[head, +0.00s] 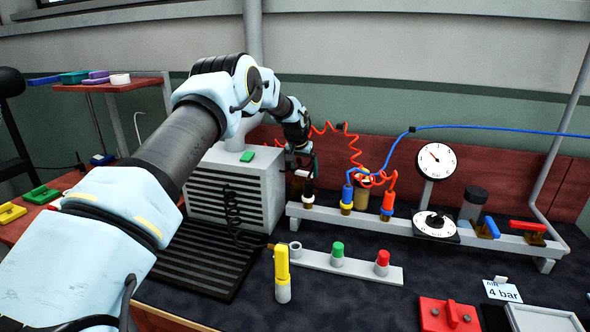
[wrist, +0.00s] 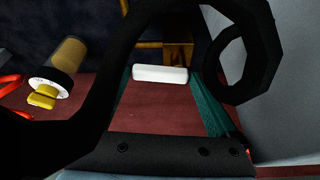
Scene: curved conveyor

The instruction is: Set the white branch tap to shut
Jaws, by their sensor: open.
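The white branch tap's handle (wrist: 160,74) shows in the wrist view as a short white bar lying crosswise, with brass (wrist: 178,52) behind it. In the head view the white handle (head: 302,173) is a small patch just below my gripper (head: 299,160), and most of the tap is hidden. In the wrist view my gripper (wrist: 165,82) is open, with a teal-lined finger on each side of the handle. The handle spans much of the gap. I cannot tell whether either finger touches it.
The pipe rail (head: 335,217) carries hose fittings, a blue tap (head: 491,227) and a red tap (head: 528,226). A red coiled hose (head: 348,150) hangs close to my gripper's right. A grey slatted box (head: 225,190) stands to its left. A gauge (head: 436,160) stands over the rail.

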